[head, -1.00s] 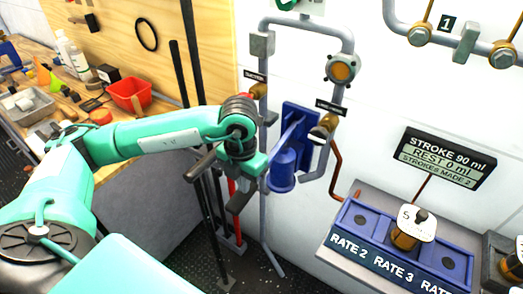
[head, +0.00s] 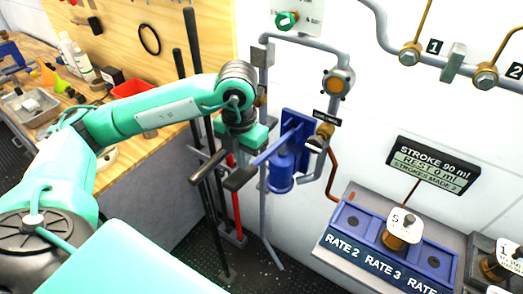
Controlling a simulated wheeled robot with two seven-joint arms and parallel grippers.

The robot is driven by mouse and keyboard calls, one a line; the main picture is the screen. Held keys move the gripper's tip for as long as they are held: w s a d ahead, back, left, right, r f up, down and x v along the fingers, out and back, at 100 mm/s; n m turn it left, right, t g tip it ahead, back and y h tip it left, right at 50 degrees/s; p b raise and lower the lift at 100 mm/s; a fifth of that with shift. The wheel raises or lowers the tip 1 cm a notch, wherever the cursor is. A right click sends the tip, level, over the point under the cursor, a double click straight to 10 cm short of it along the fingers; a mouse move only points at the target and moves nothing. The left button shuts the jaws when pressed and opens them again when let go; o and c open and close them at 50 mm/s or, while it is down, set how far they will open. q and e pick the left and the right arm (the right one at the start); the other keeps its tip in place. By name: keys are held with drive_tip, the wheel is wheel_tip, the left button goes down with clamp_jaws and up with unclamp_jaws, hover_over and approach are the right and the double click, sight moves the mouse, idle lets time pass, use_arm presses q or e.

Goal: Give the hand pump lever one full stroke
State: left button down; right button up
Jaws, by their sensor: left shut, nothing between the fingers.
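The blue hand pump (head: 281,172) is fixed to the white wall on a blue plate, in the middle of the head view. Its blue lever (head: 274,147) slants from the plate down and left towards my left gripper. My left gripper (head: 240,180) is shut and empty, just left of the pump beside the lever's free end. I cannot tell whether it touches the lever. The display (head: 433,165) reads stroke 90 ml, rest 0 ml, strokes made 2. My right gripper is out of view.
Grey pipes (head: 340,120) run around the pump. A blue rate block (head: 385,243) with a brass piece in it stands at the lower right. Black and red upright bars (head: 237,212) stand behind my gripper. A cluttered wooden bench (head: 140,160) is at the left.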

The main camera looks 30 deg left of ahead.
use_arm(q)
drive_tip(key=shift+r, duration=0.1)
idle(0.4)
drive_tip(key=shift+r+p, duration=1.4)
drive_tip(key=shift+r, duration=1.05)
